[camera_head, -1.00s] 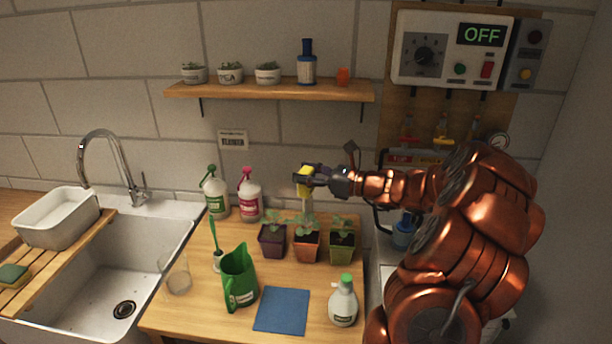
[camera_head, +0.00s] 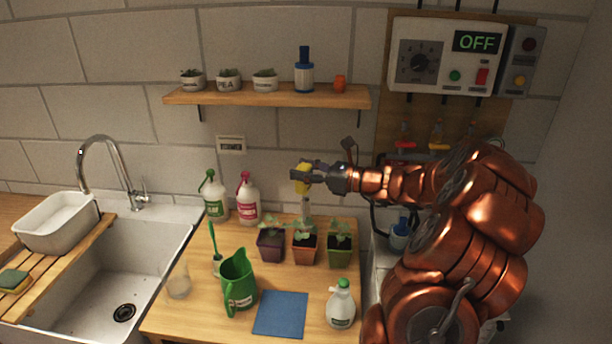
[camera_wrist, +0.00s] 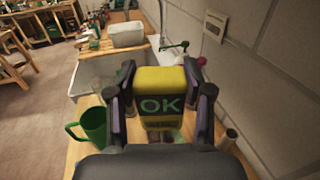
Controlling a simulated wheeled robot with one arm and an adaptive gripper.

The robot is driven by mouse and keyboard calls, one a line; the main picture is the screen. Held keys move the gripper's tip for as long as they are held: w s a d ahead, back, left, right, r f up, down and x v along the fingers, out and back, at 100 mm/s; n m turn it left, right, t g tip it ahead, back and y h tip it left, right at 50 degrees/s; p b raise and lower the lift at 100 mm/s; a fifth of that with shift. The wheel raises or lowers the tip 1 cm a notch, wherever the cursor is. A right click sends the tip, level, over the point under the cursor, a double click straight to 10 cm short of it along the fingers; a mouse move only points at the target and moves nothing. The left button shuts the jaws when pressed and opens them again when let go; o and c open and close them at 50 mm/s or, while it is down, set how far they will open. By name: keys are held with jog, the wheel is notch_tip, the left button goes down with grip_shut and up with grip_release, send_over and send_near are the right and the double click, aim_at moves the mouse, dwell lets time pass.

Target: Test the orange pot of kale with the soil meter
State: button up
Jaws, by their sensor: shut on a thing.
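My gripper (camera_head: 310,178) is shut on the yellow soil meter (camera_head: 301,187), above the orange pot (camera_head: 304,250) of seedlings. The meter's pale probe points down toward this pot's plants; whether its tip is in the soil is hidden by leaves. In the wrist view the soil meter (camera_wrist: 161,88) sits between both fingers of my gripper (camera_wrist: 160,105), and its dark screen reads "OK" in green. The orange pot stands on the wooden counter between a dark purple pot (camera_head: 270,247) and an olive green pot (camera_head: 340,251), each with a small plant.
Two spray bottles, green-labelled (camera_head: 214,200) and pink-labelled (camera_head: 248,203), stand behind the pots. A green watering can (camera_head: 238,281), blue mat (camera_head: 281,314) and white bottle (camera_head: 341,305) are in front. A wall shelf (camera_head: 268,95) is above. The sink (camera_head: 125,275) is left.

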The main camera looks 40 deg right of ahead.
jog(key=s+a+r, duration=0.3)
jog(key=s+a, duration=0.1)
jog(key=s, duration=0.6)
jog(key=shift+a, duration=0.15)
dwell(0.5)
jog(key=shift+s, duration=0.1)
dwell(0.6)
jog(key=s+a+r+p, duration=0.1)
jog(key=s+a+r, duration=0.2)
jog(key=s, duration=0.7)
jog(key=shift+a, duration=0.75)
dwell(0.7)
